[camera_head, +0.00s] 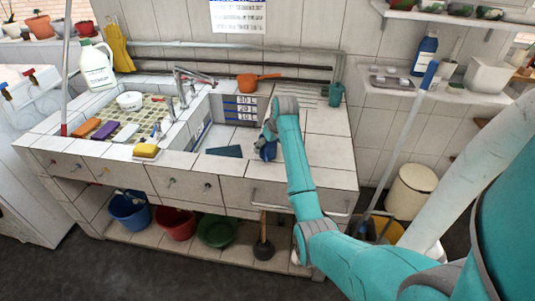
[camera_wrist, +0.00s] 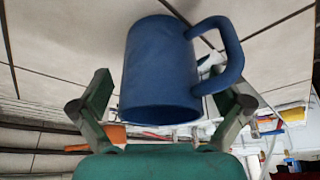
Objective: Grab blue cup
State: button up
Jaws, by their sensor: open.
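The blue cup (camera_wrist: 158,72) fills the middle of the wrist view, with its handle on the right side. My gripper (camera_wrist: 165,100) is open, with one finger on each side of the cup; I cannot tell whether either finger touches it. In the head view the cup (camera_head: 267,151) stands on the tiled counter right of the sink. My gripper (camera_head: 268,135) is at the cup there, and my wrist and arm hide part of it.
An orange pan (camera_head: 257,82) and a teal cup (camera_head: 336,95) stand at the back. The sink basin and faucet (camera_head: 183,88) are to the left.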

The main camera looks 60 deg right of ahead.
jog(key=shift+w+d+f, duration=0.1)
jog(key=shift+w+f, duration=0.15)
jog(key=shift+f, duration=0.35)
jog(key=c, duration=1.1)
jog(key=shift+c, duration=0.2)
